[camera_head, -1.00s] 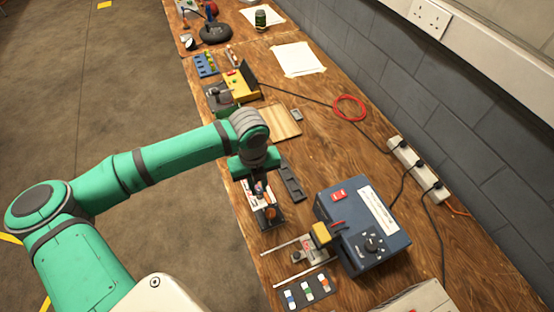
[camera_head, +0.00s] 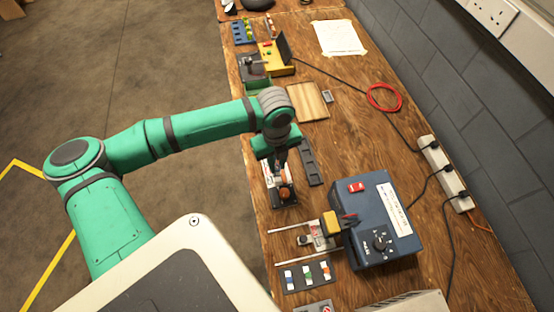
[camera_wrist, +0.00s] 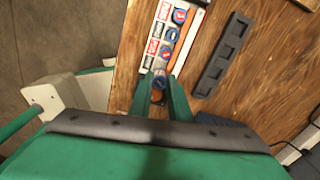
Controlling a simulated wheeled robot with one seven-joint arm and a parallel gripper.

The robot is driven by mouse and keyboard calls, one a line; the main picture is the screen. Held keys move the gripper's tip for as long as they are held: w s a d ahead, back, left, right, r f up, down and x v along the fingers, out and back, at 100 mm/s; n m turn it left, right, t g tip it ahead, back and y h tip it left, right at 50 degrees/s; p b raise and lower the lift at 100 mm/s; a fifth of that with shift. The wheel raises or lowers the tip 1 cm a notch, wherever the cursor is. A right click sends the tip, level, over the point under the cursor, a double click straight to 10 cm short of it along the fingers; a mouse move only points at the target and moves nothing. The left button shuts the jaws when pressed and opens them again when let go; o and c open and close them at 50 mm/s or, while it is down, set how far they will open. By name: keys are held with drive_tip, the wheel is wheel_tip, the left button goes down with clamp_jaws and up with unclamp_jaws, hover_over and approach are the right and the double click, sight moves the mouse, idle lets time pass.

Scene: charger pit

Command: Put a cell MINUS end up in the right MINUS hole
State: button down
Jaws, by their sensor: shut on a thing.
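In the head view my gripper (camera_head: 281,158) is over the holder (camera_head: 268,184), and the held cell is hidden there. An orange round part (camera_head: 286,193) shows at the holder's near end.
A dark tray with square pockets (camera_head: 312,162) lies right of the holder. A blue box with a dial (camera_head: 381,225) and a small rail fixture (camera_head: 318,236) stand nearer. A wooden board (camera_head: 308,101) and yellow box (camera_head: 276,66) are farther back.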

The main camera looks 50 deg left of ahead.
drive_tip(key=shift+w+f, duration=0.1)
drive_tip(key=shift+f, duration=2.35)
drive_tip(key=shift+f, duration=0.3)
drive_tip(key=c, duration=1.6)
unclamp_jaws()
drive_tip(key=shift+o, duration=0.2)
drive_tip(key=shift+r, duration=0.1)
drive_tip(key=shift+r, duration=3.4)
